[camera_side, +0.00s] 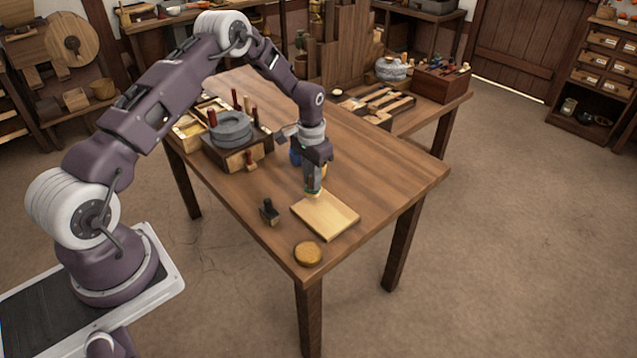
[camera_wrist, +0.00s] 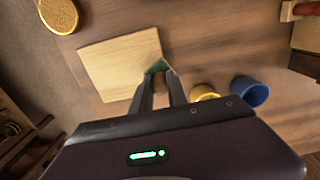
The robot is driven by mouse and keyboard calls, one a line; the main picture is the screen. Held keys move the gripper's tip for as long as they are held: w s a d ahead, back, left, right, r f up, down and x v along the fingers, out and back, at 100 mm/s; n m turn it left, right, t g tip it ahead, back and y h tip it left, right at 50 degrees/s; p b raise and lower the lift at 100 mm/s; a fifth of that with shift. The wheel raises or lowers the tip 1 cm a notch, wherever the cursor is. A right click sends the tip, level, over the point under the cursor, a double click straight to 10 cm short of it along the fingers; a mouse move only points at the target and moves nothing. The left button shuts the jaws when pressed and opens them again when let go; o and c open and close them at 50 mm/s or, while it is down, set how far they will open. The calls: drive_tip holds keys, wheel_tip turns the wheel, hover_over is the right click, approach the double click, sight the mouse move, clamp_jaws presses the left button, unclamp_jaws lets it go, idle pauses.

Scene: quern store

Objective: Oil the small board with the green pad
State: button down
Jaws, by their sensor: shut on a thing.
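The small board (camera_side: 328,219), pale and square-cornered, lies flat near the table's front corner; it also shows in the wrist view (camera_wrist: 112,65). My gripper (camera_side: 313,190) points down at the board's back edge. In the wrist view my gripper (camera_wrist: 158,84) is shut on the green pad (camera_wrist: 157,67), which shows as a small green edge around a brownish part between the fingertips. The pad is at the board's edge nearest the cups. Whether it touches the board I cannot tell. The fingers hide most of the pad.
A round yellow-brown disc (camera_side: 307,253) lies near the front corner. A black handled tool (camera_side: 268,211) stands left of the board. A yellow cup (camera_wrist: 204,92) and a blue cup (camera_wrist: 249,91) stand close to my gripper. A stone quern (camera_side: 231,129) on a wooden box is behind.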

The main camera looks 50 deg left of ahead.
drive_tip(key=shift+s, duration=0.75)
drive_tip(key=shift+d, duration=6.4)
drive_tip(key=shift+s, duration=0.25)
drive_tip(key=shift+s+a, duration=0.35)
drive_tip(key=shift+a, duration=6)
drive_tip(key=shift+a+r, duration=0.15)
drive_tip(key=shift+r, duration=0.15)
drive_tip(key=shift+f, duration=0.15)
wheel_tip(320, 180, up, 6)
